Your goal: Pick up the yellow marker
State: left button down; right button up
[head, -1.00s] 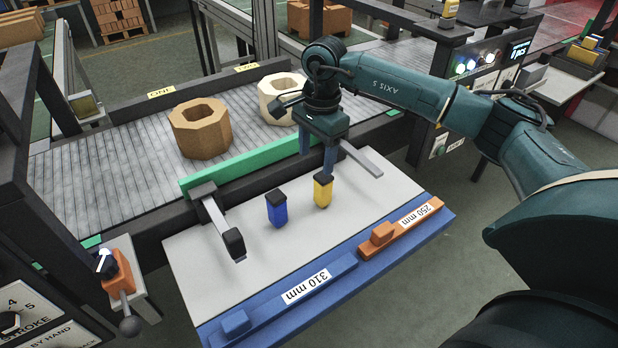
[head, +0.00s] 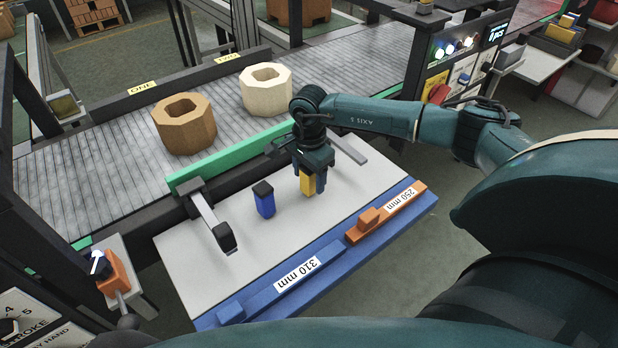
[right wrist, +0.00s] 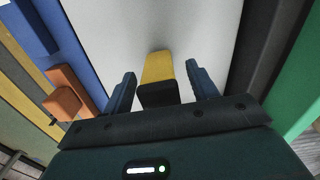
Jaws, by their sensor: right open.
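The yellow marker (head: 308,184) stands upright on the white board (head: 285,215). My right gripper (head: 309,186) is above and around it, and its black cap is hidden by the gripper in the head view. In the right wrist view the yellow marker (right wrist: 158,70) with its black end lies between the two blue fingers of the right gripper (right wrist: 160,90). A gap shows on both sides, so the gripper is open and not closed on it. My left gripper is not in view.
A blue marker (head: 264,200) with a black cap stands left of the yellow one. A clamp-like bar (head: 212,220) is farther left. Blue 310 mm (head: 285,280) and orange 250 mm (head: 390,212) pieces line the front edge. A conveyor (head: 90,165) with two octagonal rings runs behind.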

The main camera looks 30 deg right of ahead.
jog(key=shift+f, duration=0.6)
jog(key=c, duration=1.1)
jog(key=shift+o, duration=0.2)
jog(key=shift+r, duration=0.1)
notch_tip(320, 180, up, 10)
jog(key=shift+b, duration=0.65)
jog(key=o, duration=0.4)
jog(key=shift+c, duration=1.1)
